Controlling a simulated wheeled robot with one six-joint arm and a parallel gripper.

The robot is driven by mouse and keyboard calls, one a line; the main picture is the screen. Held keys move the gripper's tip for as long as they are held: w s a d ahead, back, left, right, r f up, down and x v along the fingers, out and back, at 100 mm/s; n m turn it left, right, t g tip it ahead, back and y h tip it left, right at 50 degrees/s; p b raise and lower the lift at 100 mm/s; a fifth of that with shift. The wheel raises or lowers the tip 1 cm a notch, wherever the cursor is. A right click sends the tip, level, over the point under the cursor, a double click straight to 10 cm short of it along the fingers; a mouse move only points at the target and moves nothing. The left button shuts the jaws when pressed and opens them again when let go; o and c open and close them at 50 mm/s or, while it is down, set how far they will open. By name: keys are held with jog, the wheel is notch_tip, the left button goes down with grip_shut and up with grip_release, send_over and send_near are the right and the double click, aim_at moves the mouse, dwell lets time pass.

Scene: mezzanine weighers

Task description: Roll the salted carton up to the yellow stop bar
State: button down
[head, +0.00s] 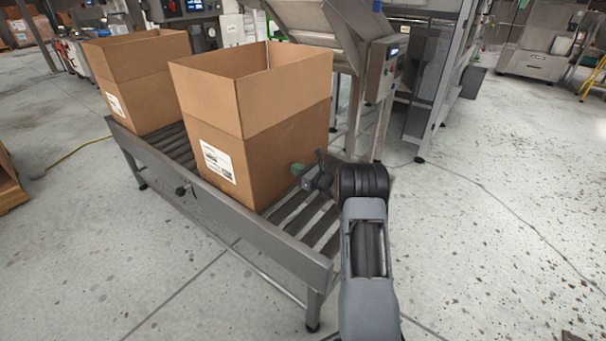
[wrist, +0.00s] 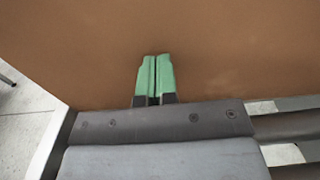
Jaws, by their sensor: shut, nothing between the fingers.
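A large open-topped brown carton (head: 210,120) with a white label stands upright on a roller conveyor (head: 240,230). A second open brown carton (head: 145,95) stands farther back on the same rollers, at the left. I cannot read on either label which is the salted one. My gripper (head: 297,169) is shut and empty at the near carton's right-hand side, low down. In the wrist view its green fingers (wrist: 156,60) are together in front of the brown carton wall (wrist: 220,50). They are touching it or very close; I cannot tell which. I see no yellow stop bar.
Bare rollers (head: 315,222) lie at the conveyor's near end. A side rail with a dark knob (head: 184,190) runs along its left. A grey weigher (head: 385,70) stands close behind the near carton. The floor at left and right is mostly clear.

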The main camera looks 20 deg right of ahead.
jog(key=shift+a, duration=0.2)
jog(key=shift+s+d, duration=0.1)
jog(key=p+v, duration=0.3)
jog(key=v, duration=1.1)
jog(key=s+a+r+n+g+y+p, duration=0.1)
jog(key=s+a+r+n+g+p, duration=0.3)
jog(key=a+r, duration=0.35)
jog(key=s+a+r+n+g+p, duration=0.35)
jog(key=a+r+n+p, duration=0.25)
jog(key=r, duration=0.3)
jog(key=s+a+r+n+g+y+p, duration=0.1)
jog(key=s+a+r+n+g+p, duration=0.25)
jog(key=a+r+n+p, duration=0.3)
jog(key=s+a+r+n+g+h+p, duration=0.1)
jog(key=s+r+n+h+p, duration=0.9)
jog(key=r, duration=0.8)
jog(key=s+n+p, duration=0.2)
jog(key=s+n, duration=0.2)
jog(key=s, duration=0.1)
jog(key=shift+s+a+r+p, duration=0.3)
jog(key=shift+a+r+p, duration=0.05)
jog(key=shift+r, duration=0.05)
